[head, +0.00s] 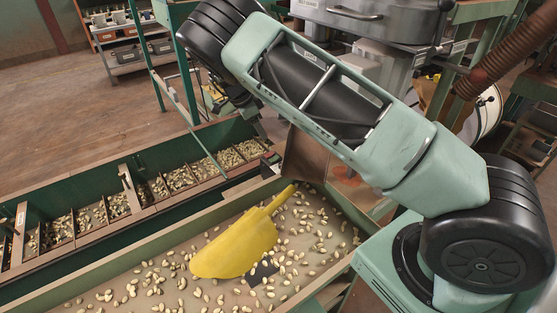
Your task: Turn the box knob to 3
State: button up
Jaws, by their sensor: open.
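I cannot make out the box or its numbered knob in the head view; my arm covers part of the middle of the picture. My gripper (258,125) shows only in part, dark and small, below the wrist at the upper middle, above the far end of the troughs. It is open, and I see nothing held in it. What lies directly behind the arm is hidden.
A green trough (75,285) holds scattered nuts and a yellow scoop (238,245). Behind it runs a divided nut bin (60,195). Grey machinery (400,22) and a ribbed brown hose (505,55) stand at the upper right. Open floor (60,105) lies at the left.

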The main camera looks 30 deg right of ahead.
aim_at(280, 164)
jog(key=x, duration=1.7)
jog(key=shift+d+f+p, duration=0.1)
jog(key=shift+d+p, duration=0.15)
jog(key=shift+p, duration=0.1)
grip_shut()
